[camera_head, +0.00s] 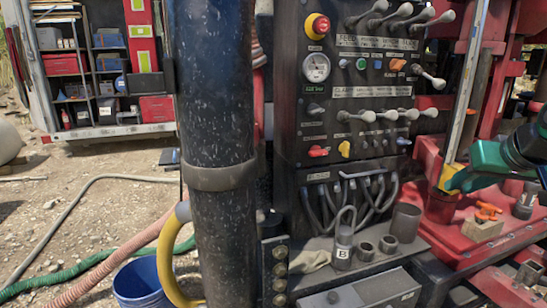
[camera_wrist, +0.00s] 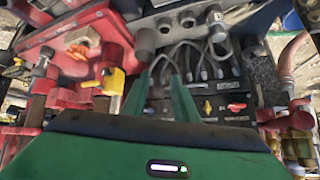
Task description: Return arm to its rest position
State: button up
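My gripper shows in the wrist view (camera_wrist: 158,82). Its green body fills the bottom and its two green fingers stand apart, with no object between them. Beyond them are the black control panel's lower face and grey hoses (camera_wrist: 186,58). In the head view, part of my green and black arm (camera_head: 500,155) comes in from the right edge, over the red machine frame, and my gripper's fingers cannot be clearly made out there. The arm's green end is close to a yellow part above a red cup (camera_head: 441,207); I cannot tell whether they touch.
The black control panel (camera_head: 361,110) has protruding levers. A thick dark pipe (camera_head: 215,120) stands upright to its left. Orange-handled parts (camera_head: 487,212) lie right. A blue bucket (camera_head: 140,284) and hoses lie on the ground.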

jog(key=s+f+m+g, duration=0.2)
jog(key=s+f+g, duration=0.2)
jog(key=s+f, duration=0.4)
jog(key=s+a+f+m+g, duration=0.1)
jog(key=s+f+m+g, duration=0.1)
jog(key=s+f+g, duration=0.3)
jog(key=s+f, duration=0.4)
jog(key=s, duration=0.7)
jog(key=shift+s+f+y, duration=0.2)
jog(key=shift+f+y, duration=0.05)
jog(key=shift+y, duration=0.05)
jog(key=shift+w+f, duration=0.25)
jog(key=shift+w, duration=0.4)
jog(key=shift+s, duration=0.1)
